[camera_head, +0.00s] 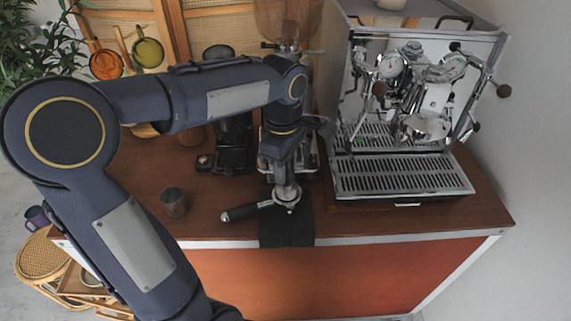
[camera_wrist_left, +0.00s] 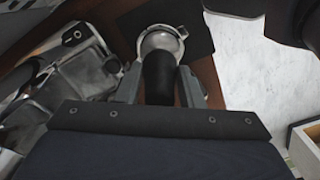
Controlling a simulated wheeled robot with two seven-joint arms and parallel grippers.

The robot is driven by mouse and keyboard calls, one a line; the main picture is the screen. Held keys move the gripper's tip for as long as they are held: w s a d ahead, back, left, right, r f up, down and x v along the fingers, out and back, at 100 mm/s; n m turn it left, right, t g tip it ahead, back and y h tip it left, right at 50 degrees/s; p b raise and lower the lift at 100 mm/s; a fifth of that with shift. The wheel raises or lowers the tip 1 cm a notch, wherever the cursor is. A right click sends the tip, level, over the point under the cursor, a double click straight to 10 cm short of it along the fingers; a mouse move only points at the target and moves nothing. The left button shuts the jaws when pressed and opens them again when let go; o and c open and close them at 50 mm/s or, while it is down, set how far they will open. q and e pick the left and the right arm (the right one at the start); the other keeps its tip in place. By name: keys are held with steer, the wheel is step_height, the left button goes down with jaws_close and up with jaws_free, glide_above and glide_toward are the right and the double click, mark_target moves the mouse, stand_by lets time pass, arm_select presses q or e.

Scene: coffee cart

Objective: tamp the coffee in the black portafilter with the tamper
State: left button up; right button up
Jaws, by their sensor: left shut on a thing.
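My left gripper (camera_head: 284,163) points down above the portafilter head, shut on the tamper (camera_head: 287,190). The tamper's black grip (camera_wrist_left: 160,78) is between the fingers in the left wrist view. Its metal lower part is upright at the portafilter basket; whether it presses on the coffee cannot be told. The round metal rim of the portafilter (camera_wrist_left: 163,38) shows beyond the grip. The coffee is hidden. My right gripper is not in view.
The espresso machine (camera_head: 405,170) stands close on the right. A grinder (camera_head: 290,25) and a dark device (camera_head: 233,145) stand behind. The wooden top (camera_head: 350,220) is clear in front of the machine.

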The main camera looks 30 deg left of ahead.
arm_select(q)
steer(key=shift+f+b, duration=0.65)
steer(key=shift+f, duration=0.25)
stand_by(1.3)
steer(key=shift+r, duration=0.1)
steer(key=shift+r+p, duration=1.45)
steer(key=shift+r, duration=0.05)
steer(key=shift+r, duration=0.1)
step_height(320, 180, up, 5)
steer(key=p, duration=0.4)
